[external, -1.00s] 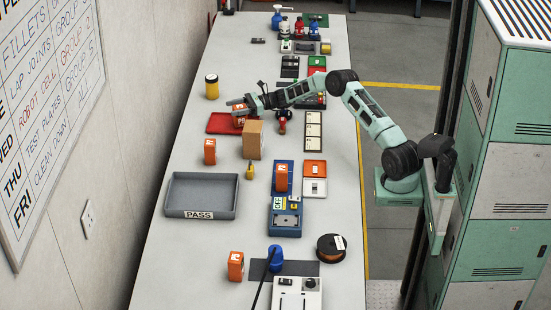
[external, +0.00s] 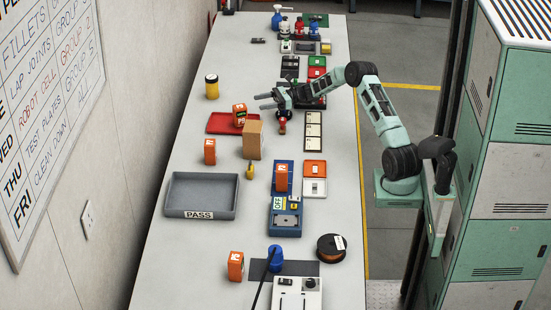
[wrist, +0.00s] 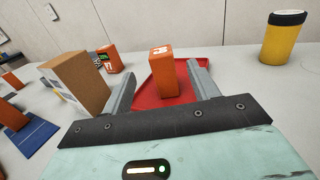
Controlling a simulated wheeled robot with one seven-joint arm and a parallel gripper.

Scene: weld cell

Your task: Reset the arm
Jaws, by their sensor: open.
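My gripper (external: 266,101) is open and empty above the long grey bench, to the right of the red tray. Its two fingers also show in the wrist view (wrist: 160,85), spread apart with the red tray ahead of them. An orange block (external: 240,115) stands upright on the red tray (external: 218,124). In the wrist view the orange block (wrist: 168,72) shows between the fingers but farther off, apart from both. My arm reaches from its base at the right, bent at the elbow.
A brown box (external: 253,140) stands in front of the red tray, with a yellow canister (external: 212,87) behind. More orange blocks (external: 210,151) stand along the bench. A grey PASS tray (external: 202,194) is at the left. A blue device (external: 285,215) and black spool (external: 331,247) are nearer the front.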

